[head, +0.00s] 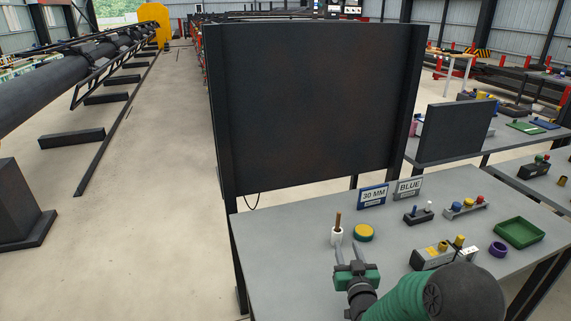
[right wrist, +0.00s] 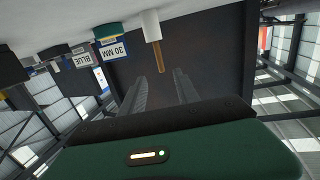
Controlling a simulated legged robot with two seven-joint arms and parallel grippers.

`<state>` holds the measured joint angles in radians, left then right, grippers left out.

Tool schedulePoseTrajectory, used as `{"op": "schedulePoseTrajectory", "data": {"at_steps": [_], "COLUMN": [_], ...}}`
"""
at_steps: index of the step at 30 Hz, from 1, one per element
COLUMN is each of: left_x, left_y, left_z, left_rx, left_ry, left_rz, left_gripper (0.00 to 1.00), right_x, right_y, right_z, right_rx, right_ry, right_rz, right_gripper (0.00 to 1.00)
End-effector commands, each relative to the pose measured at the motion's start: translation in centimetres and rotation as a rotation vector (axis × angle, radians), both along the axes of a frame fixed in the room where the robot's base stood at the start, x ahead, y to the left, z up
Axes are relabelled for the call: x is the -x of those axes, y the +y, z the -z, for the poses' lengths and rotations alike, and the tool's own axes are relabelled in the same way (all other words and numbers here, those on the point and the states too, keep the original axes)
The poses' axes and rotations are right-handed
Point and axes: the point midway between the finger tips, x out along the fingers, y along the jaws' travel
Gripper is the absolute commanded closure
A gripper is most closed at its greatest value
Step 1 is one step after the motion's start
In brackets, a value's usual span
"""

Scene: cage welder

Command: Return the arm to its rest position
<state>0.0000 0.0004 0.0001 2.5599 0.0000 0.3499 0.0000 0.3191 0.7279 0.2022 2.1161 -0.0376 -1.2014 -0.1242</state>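My right gripper (head: 348,249) reaches in over the front left part of the grey table (head: 290,255). Its two fingers are apart with nothing between them. In the right wrist view the fingers (right wrist: 160,88) also stand apart and empty. A white holder with a brown rod (head: 337,236) stands upright just beyond the fingertips in the head view. The same holder (right wrist: 151,25) shows past the fingers in the right wrist view, where the scene appears upside down. I cannot tell how wide the gap to it is. My left gripper is in neither view.
A yellow and green disc (head: 364,233) lies beside the holder. Signs reading 30 MM (head: 373,197) and BLUE (head: 408,188) stand behind. A button box (head: 430,258), purple ring (head: 498,249) and green tray (head: 519,232) lie to the right. A dark panel (head: 315,105) rises behind the table.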

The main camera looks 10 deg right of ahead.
Motion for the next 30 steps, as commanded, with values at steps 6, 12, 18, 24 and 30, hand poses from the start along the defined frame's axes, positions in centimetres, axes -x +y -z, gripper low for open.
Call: {"op": "schedulePoseTrajectory", "data": {"at_steps": [6,12,18,24,30], "left_x": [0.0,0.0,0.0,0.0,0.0], "left_y": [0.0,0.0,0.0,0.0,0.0], "left_z": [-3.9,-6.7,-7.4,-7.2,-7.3], "left_rx": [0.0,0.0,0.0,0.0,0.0], "left_ry": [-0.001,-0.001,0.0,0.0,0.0], "left_rz": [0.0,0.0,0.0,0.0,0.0], "left_gripper": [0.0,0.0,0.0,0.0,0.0], "right_x": [7.0,22.1,30.1,30.6,30.6], "right_y": [4.9,7.4,8.0,8.0,8.0], "right_z": [-0.2,0.4,0.3,0.5,0.4], "right_rx": [-0.011,-0.053,-0.08,-0.082,-0.082], "right_ry": [0.479,1.025,1.265,1.284,1.282], "right_rz": [-0.1,-0.115,-0.108,-0.106,-0.107], "right_gripper": [0.62,0.62,0.62,0.62,0.62]}}
